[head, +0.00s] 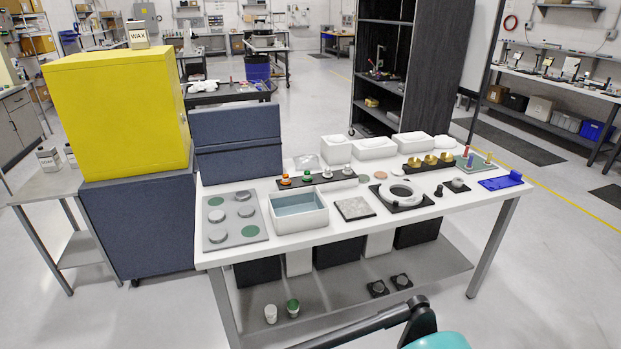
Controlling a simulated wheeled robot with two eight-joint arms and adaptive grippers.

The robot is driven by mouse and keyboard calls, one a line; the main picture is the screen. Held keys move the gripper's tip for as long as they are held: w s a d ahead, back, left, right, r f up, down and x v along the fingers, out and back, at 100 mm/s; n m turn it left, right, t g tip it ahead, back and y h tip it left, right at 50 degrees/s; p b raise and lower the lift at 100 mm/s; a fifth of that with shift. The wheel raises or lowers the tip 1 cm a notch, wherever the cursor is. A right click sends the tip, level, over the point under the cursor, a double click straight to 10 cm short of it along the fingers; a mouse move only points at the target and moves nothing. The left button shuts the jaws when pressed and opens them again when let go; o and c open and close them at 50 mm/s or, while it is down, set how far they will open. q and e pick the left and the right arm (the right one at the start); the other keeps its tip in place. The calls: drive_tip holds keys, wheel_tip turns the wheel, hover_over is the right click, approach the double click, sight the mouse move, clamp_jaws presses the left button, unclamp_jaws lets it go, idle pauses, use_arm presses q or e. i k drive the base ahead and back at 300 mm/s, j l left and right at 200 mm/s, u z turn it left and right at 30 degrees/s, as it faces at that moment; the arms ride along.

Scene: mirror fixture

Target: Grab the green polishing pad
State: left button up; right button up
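On the white worktable (322,242), a black rack (317,181) holds a row of small knob-like pieces. One has a green part (308,177), one is orange (285,181), and others look pale. A grey tray (233,238) at the table's left end holds several grey discs and shows flat green circles (250,231). A white piece with a green top (293,306) stands on the lower shelf. I cannot tell for sure which green item is the polishing pad. Neither gripper shows clearly; only dark and teal parts of my arm enter at the bottom edge.
A grey-blue bin (299,223), a speckled tile (355,208) and a white ring on a black base (401,195) stand along the front. White boxes (374,148) line the back. A yellow cabinet (120,115) stands left, a dark shelf unit (390,110) behind.

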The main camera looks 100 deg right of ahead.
sight(307, 177)
drive_tip(key=z, duration=3.45)
drive_tip(key=i+z, duration=0.35)
drive_tip(key=i, duration=0.35)
drive_tip(key=i+j+z, duration=0.3)
drive_tip(key=i, duration=0.35)
